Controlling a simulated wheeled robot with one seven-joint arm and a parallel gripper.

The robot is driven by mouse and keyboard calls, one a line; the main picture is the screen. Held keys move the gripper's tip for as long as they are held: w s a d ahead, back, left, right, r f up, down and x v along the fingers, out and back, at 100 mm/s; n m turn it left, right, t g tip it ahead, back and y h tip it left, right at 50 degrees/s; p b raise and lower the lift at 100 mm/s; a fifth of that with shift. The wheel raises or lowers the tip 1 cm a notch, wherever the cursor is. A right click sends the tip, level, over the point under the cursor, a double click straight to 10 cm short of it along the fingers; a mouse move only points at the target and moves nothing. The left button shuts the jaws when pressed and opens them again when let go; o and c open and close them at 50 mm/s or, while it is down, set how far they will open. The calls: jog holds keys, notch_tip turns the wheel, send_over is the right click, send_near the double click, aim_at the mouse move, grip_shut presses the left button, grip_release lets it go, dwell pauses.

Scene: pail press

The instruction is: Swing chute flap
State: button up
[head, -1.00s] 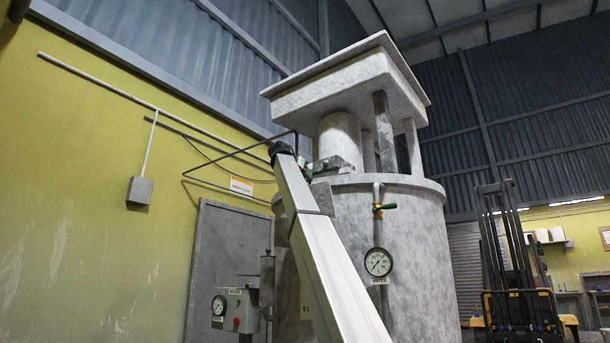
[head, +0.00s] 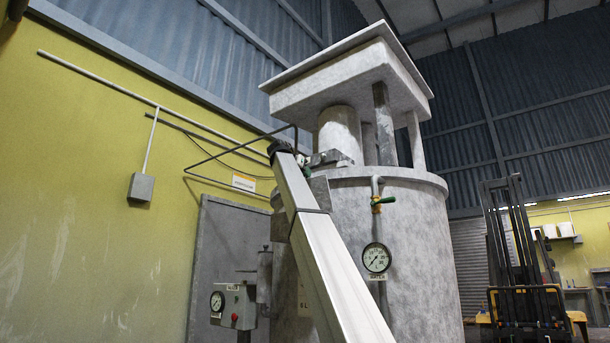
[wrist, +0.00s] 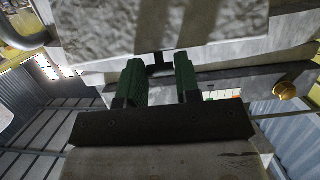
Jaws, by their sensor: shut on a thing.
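My gripper (head: 303,161) is at the upper rim of the large grey drum (head: 410,240), at the far end of my raised arm. A grey metal piece at the rim (head: 330,158), which looks like the chute flap, is just right of it. In the wrist view my green fingers (wrist: 158,70) are close together on a small dark part between their tips. This part seems to join the pale plate (wrist: 150,30) in front, likely the flap, but the exact contact is partly hidden. The flap's full outline and hinge cannot be made out.
A square press head (head: 345,95) on posts stands above the drum. A dark bar with a brass knob (wrist: 286,91) lies right of my fingers. A thin bent pipe frame (head: 235,150) runs left of my gripper. A forklift (head: 522,270) stands far right.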

jog(key=shift+s+a+f, duration=0.5)
jog(key=shift+s+a, duration=0.15)
jog(key=shift+s, duration=0.15)
jog(key=shift+s+a+f, duration=0.5)
jog(key=shift+s+a, duration=0.1)
jog(key=shift+s, duration=0.2)
jog(key=shift+s, duration=0.1)
jog(key=shift+s+a+f, duration=0.65)
jog(key=shift+s+f, duration=0.15)
jog(key=shift+f, duration=0.1)
jog(key=shift+s+a+f, duration=0.6)
jog(key=shift+s+f, duration=0.15)
jog(key=shift+f, duration=0.15)
jog(key=shift+s+a+f, duration=0.3)
jog(key=shift+s+f, duration=0.1)
jog(key=shift+f, duration=0.35)
jog(key=shift+s+a+f, duration=0.25)
jog(key=shift+s+f, duration=0.1)
jog(key=shift+f, duration=0.45)
jog(key=shift+s+a+f, duration=0.3)
jog(key=shift+s+f, duration=0.1)
jog(key=shift+f, duration=0.35)
